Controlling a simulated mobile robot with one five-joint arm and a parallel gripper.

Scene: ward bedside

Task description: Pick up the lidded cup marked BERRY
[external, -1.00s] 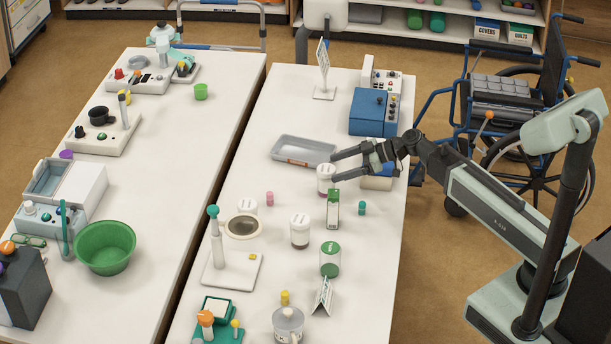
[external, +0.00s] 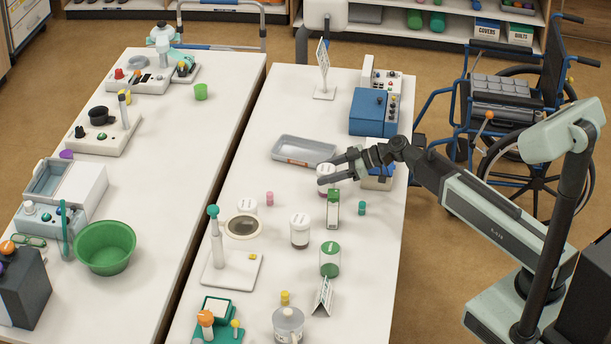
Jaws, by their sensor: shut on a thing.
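A cup with a white lid and dark purple contents (external: 323,189) stands on the right-hand table, just in front of the grey tray. My gripper (external: 327,171) comes in from the right and is shut on this cup near its lid; the fingers hide part of it. I see no clear gap between the cup and the table. A similar white-lidded cup with dark contents (external: 300,232) stands nearer the camera. Another white lid (external: 247,205) shows behind the round magnifier. The lettering on the cups is too small to read, so I cannot tell which is marked BERRY.
A green-topped carton (external: 333,212) stands close in front of the held cup. The grey tray (external: 303,150) lies behind it, and a blue box (external: 373,110) stands farther back. A green-lidded jar (external: 330,262) and a small teal item (external: 362,208) are nearby.

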